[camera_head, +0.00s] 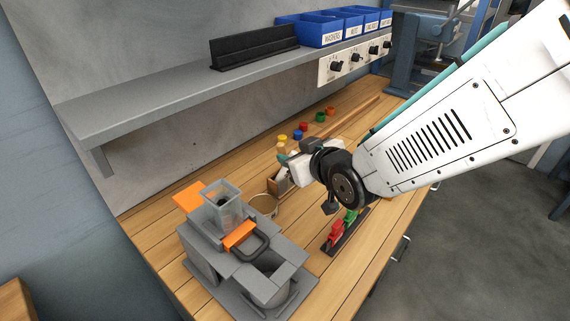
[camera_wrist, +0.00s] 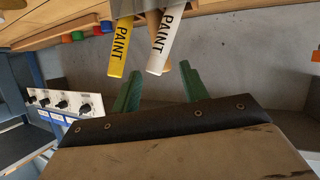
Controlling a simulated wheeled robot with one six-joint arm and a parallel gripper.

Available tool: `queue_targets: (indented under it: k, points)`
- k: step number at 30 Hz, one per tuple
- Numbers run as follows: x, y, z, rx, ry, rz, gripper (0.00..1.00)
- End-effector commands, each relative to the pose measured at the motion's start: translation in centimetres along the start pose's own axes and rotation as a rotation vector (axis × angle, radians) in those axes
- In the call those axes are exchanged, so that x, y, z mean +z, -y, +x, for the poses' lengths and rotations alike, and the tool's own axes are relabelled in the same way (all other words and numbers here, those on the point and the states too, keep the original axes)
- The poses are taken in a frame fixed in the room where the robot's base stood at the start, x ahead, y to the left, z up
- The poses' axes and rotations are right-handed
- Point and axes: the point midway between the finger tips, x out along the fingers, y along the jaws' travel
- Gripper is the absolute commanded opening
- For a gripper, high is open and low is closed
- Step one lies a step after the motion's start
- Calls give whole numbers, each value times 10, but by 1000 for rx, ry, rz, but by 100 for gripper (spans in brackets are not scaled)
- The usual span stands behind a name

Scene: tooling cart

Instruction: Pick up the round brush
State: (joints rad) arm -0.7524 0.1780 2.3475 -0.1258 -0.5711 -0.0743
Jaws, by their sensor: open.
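My gripper (camera_head: 287,159) is over the wooden bench, close to a small wooden holder (camera_head: 274,186). In the wrist view its two green fingers (camera_wrist: 160,72) stand apart, open. A yellow stick marked PAINT (camera_wrist: 121,45) and a white stick marked PAINT (camera_wrist: 163,42) show near the fingertips. A tan wooden stick (camera_wrist: 153,20) shows partly between and behind them. I cannot tell whether that tan stick is the round brush; no bristles are clearly visible. My arm hides part of the holder in the head view.
A grey machine with a clear cup (camera_head: 222,205) stands at the near left. A rack with red and green items (camera_head: 336,235) is near the front edge. Several coloured caps (camera_head: 303,127) lie behind. A grey shelf (camera_head: 150,103) with blue bins (camera_head: 322,30) overhangs the bench's back.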

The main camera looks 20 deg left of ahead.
Motion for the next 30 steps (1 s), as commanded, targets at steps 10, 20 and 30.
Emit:
queue_targets:
  k: [10,20,30]
  points:
    - [-3,6,46,1,4,1,44]
    - [-4,4,63,2,2,2,44]
    - [-4,4,62,2,3,2,0]
